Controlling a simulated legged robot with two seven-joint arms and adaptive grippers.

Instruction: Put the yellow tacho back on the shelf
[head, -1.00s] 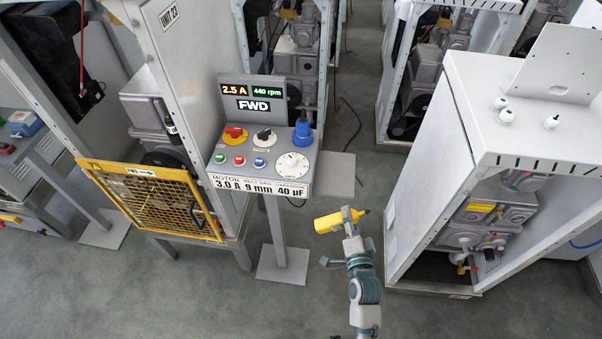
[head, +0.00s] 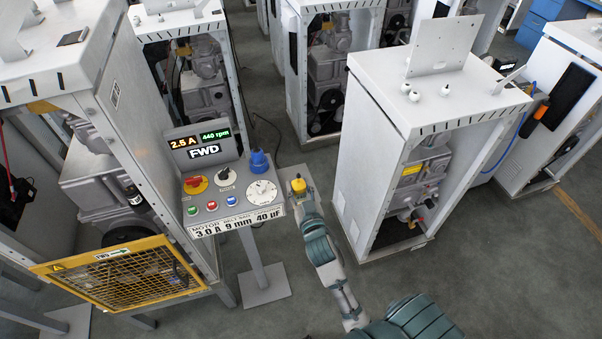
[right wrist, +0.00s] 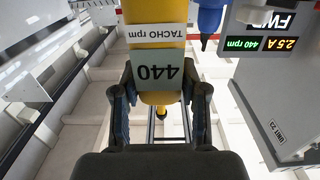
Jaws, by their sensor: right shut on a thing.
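The yellow tacho (head: 298,184) is in my right gripper (head: 300,194), just right of the grey control panel in the head view. In the right wrist view the tacho (right wrist: 155,12) stands between the two dark fingers of the right gripper (right wrist: 160,92), which are shut on it. Its labels read "TACHO rpm" and "440", upside down there, and its dark tip points away from the camera. A flat grey plate (head: 288,172) shows behind the tacho; I cannot tell whether it is the shelf. My left gripper is not in view.
The control panel (head: 212,212) has knobs, buttons, a blue plug-like part (head: 259,163) and lit displays. A yellow mesh guard (head: 125,275) stands at its left. A white cabinet (head: 372,165) stands right of my arm. Open grey floor lies in front.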

